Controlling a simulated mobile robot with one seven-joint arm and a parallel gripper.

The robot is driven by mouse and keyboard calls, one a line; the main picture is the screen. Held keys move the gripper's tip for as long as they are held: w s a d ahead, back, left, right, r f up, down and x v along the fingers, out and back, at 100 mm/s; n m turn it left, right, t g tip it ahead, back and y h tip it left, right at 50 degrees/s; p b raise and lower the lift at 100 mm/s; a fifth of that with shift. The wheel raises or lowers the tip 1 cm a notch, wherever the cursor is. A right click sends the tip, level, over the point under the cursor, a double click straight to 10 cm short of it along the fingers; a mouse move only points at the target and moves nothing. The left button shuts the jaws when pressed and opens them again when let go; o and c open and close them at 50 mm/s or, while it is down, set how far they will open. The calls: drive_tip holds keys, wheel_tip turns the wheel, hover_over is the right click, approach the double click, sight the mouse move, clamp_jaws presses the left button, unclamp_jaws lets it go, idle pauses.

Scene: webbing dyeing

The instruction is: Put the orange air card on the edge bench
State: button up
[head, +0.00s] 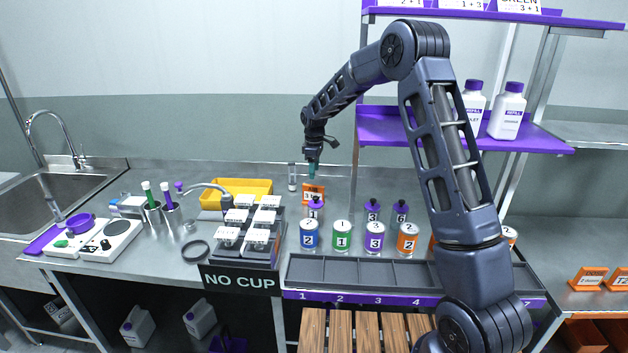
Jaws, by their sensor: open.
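An orange card (313,193) stands on the middle steel bench (340,185), toward the back, behind a purple-capped bottle. Its lettering is too small to read, so I cannot tell whether it is the air card. My gripper (312,172) is open, pointing down just above the middle orange card. I cannot tell whether they touch.
Numbered cans, such as the green one (342,235), stand behind a dark slotted tray (360,272). A stand (245,240) labelled NO CUP and a yellow bin (236,188) are left of them. A purple shelf (460,130) rises at right. The right-hand bench has bare room.

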drive_tip(key=o, duration=0.8)
drive_tip(key=shift+o, duration=0.2)
drive_tip(key=s+d+f+n+t+h, duration=0.1)
drive_tip(key=d+n+t+h, duration=0.1)
drive_tip(key=n, duration=0.1)
drive_tip(key=n+t, duration=0.7)
drive_tip(key=n, duration=0.8)
approach(313, 186)
drive_tip(key=w+d+f, duration=0.1)
drive_tip(key=f, duration=0.1)
drive_tip(key=shift+y, duration=0.3)
drive_tip(key=x, duration=0.4)
drive_tip(key=shift+w+d, duration=0.1)
drive_tip(key=shift+w, duration=0.25)
drive_tip(key=shift+a+x, duration=0.15)
drive_tip(key=shift+x, duration=1.3)
drive_tip(key=shift+a+x, duration=0.15)
drive_tip(key=shift+x, duration=1.25)
